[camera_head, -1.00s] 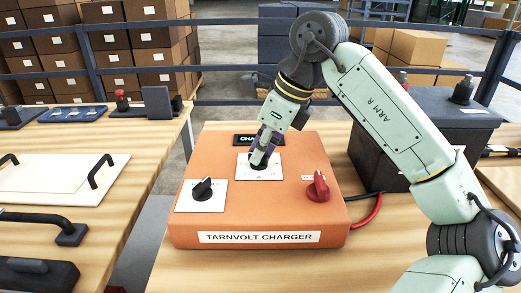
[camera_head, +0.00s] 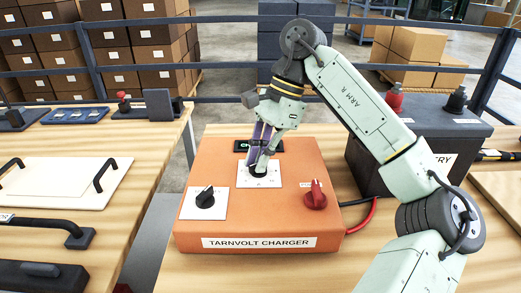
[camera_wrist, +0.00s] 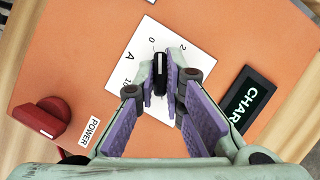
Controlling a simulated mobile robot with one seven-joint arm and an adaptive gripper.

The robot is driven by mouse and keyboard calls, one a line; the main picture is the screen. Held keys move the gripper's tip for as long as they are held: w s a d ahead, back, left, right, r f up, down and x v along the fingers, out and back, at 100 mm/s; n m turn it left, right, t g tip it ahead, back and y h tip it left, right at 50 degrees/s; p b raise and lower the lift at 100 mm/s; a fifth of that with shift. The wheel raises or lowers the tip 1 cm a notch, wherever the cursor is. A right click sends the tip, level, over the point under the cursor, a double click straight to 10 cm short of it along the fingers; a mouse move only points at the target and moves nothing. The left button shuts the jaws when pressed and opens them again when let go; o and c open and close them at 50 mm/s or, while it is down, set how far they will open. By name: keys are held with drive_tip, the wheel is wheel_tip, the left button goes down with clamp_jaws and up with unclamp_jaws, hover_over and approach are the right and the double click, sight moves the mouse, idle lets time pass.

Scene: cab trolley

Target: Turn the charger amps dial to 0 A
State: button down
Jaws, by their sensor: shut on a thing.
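The orange charger box (camera_head: 270,226) sits on the wooden table, labelled TARNVOLT CHARGER. The amps dial (camera_wrist: 160,72) is a black knob on a white plate (camera_wrist: 128,72) marked A, with a 0 and a 2 readable beside it in the wrist view. My gripper (camera_wrist: 161,86) is shut on this dial, its purple-padded fingers on either side. In the head view my gripper (camera_head: 261,158) comes down onto the dial from above and hides much of it. I cannot clearly tell which number the dial points to.
Another black dial (camera_head: 205,198) stands at the box's front left. The red power knob (camera_head: 315,195) stands at the right. A dark battery (camera_head: 440,150) is behind right, with red and black cables. The left table holds a panel and handles.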

drive_tip(key=shift+n+g+h+p, duration=0.35)
drive_tip(key=shift+n+p, duration=0.55)
drive_tip(key=shift+n, duration=0.4)
drive_tip(key=c, duration=1.7)
unclamp_jaws()
drive_tip(key=shift+r, duration=0.1)
drive_tip(key=v, duration=1.1)
drive_tip(key=shift+w+r, duration=0.2)
drive_tip(key=shift+r, duration=0.15)
